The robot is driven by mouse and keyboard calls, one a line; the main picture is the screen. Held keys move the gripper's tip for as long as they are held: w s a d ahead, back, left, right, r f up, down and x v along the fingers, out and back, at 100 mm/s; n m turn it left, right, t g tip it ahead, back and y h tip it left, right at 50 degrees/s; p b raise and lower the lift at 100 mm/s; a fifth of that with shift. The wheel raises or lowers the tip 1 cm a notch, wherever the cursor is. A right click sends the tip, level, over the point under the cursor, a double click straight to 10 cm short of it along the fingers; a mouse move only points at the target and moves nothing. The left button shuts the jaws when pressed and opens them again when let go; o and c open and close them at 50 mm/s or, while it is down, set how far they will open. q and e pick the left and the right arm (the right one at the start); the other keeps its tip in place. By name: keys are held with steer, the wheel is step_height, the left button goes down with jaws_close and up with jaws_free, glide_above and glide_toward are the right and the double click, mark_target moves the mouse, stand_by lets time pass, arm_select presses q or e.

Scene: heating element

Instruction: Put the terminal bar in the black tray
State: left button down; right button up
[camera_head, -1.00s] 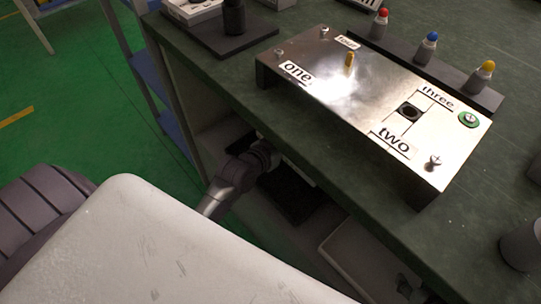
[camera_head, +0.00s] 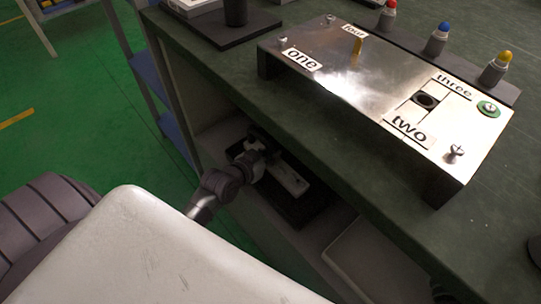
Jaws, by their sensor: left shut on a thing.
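My left gripper (camera_head: 262,152) reaches from the left into the space under the green worktop. It is shut, low over the black tray (camera_head: 301,212) on the shelf. A pale grey elongated piece (camera_head: 289,179), seemingly the terminal bar, extends from the gripper over the tray. The fingertips are small and partly hidden by the wrist, so the exact grip and whether the bar touches the tray cannot be told. My right gripper is not in view.
The worktop edge (camera_head: 330,165) overhangs the shelf close to my left arm. A metal panel with labels one to four (camera_head: 385,85) stands on top. A pale box (camera_head: 375,262) sits on the shelf right of the tray.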

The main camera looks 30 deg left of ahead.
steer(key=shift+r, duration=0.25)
arm_select(q)
steer(key=shift+f, duration=0.15)
steer(key=c, duration=1.1)
jaws_free()
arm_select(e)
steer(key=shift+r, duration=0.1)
arm_select(q)
steer(key=shift+o, duration=0.2)
